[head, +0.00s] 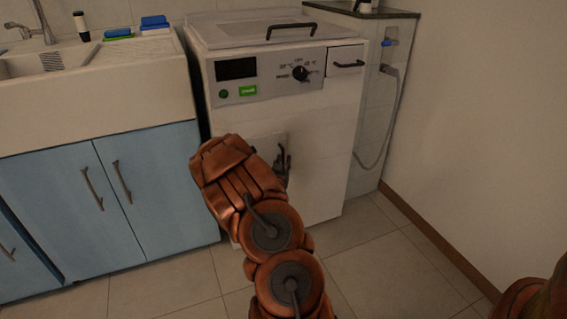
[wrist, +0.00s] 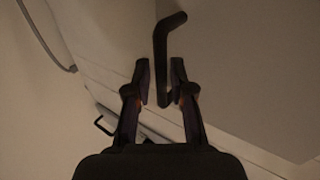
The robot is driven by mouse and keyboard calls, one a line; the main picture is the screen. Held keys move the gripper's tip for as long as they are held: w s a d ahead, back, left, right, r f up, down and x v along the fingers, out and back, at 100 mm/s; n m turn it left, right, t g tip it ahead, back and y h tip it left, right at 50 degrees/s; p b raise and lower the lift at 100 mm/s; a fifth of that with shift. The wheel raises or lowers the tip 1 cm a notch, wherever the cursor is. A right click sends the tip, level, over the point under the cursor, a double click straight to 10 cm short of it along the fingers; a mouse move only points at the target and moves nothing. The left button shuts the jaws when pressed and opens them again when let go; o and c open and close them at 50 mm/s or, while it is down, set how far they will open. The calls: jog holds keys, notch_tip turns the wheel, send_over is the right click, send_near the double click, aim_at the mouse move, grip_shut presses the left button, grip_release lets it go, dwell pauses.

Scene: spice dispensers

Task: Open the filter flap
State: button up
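The white washing machine (head: 335,115) stands against the wall. A pale panel, seemingly the filter flap (head: 268,141), shows on its lower front, mostly hidden behind my arm. My gripper (head: 284,160) is at the right side of this panel. In the wrist view, a dark bent handle (wrist: 163,50) reaches down between the fingertips of my gripper (wrist: 160,78). The fingers are apart, one on each side of the handle, with visible gaps. The flap's edges are too dark to make out there; I see no clear opening.
Above are the control panel with its knob (head: 300,73) and a drawer with a dark handle (head: 347,64). A grey hose (head: 391,125) hangs at the right by the wall. Blue cabinets (head: 150,185) and a sink stand at the left. The tiled floor (head: 385,250) is clear at the right.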

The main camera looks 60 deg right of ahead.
jog(key=shift+w+d, duration=0.2)
jog(key=shift+d, duration=0.2)
jog(key=shift+c, duration=0.4)
grip_shut()
